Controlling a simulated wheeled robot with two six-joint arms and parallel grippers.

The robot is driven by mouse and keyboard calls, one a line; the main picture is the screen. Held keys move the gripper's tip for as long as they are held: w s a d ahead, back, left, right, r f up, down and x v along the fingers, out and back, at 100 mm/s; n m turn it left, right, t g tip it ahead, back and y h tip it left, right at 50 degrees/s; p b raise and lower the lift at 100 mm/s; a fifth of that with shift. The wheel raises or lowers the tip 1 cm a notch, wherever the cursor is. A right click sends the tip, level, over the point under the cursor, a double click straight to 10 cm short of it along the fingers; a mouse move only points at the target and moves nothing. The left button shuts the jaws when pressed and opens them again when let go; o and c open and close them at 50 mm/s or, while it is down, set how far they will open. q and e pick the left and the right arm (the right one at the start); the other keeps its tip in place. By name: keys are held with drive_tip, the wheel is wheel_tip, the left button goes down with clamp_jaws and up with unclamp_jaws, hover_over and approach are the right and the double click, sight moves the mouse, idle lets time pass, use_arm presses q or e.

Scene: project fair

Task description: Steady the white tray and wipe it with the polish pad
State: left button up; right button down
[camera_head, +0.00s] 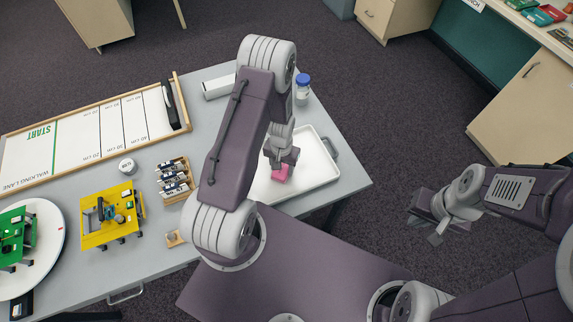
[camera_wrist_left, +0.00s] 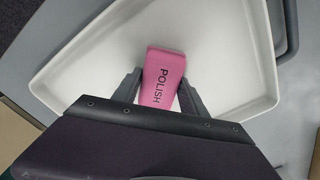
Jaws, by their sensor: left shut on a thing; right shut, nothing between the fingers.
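The white tray (camera_head: 316,165) lies on the grey table near its right corner, partly hidden behind my left arm in the head view. It also fills much of the left wrist view (camera_wrist_left: 215,35). My left gripper (camera_head: 281,165) is over the tray, shut on the pink polish pad (camera_head: 281,174). The pad, marked POLISH, shows between the fingers in the left wrist view (camera_wrist_left: 163,75). I cannot tell whether the pad touches the tray floor. My right gripper (camera_head: 424,222) is shut and empty, out over the floor to the right of the table, apart from the tray.
A wooden rack (camera_head: 174,180), a yellow board (camera_head: 112,216), a small round tin (camera_head: 127,166) and a walking lane board (camera_head: 85,140) occupy the table's left side.

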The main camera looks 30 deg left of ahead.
use_arm(q)
drive_tip(key=shift+s, duration=0.1)
wheel_tip(320, 180, up, 6)
drive_tip(key=p, duration=0.5)
drive_tip(key=shift+f, duration=0.1)
wheel_tip(320, 180, up, 3)
drive_tip(key=p, duration=0.3)
idle(0.4)
